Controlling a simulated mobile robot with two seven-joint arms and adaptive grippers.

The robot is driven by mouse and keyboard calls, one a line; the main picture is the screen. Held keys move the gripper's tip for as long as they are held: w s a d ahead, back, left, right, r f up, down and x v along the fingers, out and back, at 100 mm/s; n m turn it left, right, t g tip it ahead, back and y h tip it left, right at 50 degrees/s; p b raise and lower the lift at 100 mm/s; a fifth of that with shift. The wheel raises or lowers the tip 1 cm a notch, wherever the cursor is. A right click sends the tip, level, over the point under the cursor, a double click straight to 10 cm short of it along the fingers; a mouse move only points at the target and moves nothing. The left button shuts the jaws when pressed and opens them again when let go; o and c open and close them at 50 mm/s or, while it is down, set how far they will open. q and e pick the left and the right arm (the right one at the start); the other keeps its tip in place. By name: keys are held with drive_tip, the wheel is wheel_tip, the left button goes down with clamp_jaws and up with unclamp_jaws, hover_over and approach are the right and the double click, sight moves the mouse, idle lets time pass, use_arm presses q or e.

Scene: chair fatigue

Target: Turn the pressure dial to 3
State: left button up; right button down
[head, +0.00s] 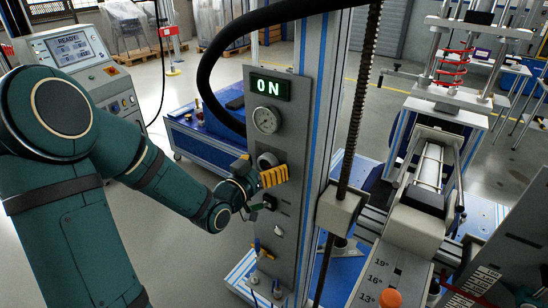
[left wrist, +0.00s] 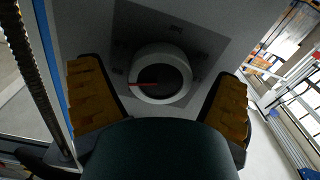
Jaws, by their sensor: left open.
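The pressure dial (head: 267,160) is a round knob with a light rim and dark centre on the grey upright panel, below the round gauge. In the left wrist view the dial (left wrist: 160,77) shows a thin red line on its dark face, pointing to the left of that picture. No numbers are readable around it. My left gripper (head: 258,172) is open at the panel, with its orange-padded fingers on either side of the dial. Both fingers look apart from the rim in the left wrist view. In the head view a finger covers part of the dial. My right gripper is out of view.
A green "ON" display (head: 269,87) and a pressure gauge (head: 266,120) sit above the dial. Small valves (head: 264,252) are lower on the panel. A black hose (head: 210,75) loops left of the panel, and a threaded rod (head: 359,110) stands to its right.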

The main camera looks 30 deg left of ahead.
use_arm(q)
drive_tip(key=shift+c, duration=0.2)
drive_tip(key=c, duration=1.2)
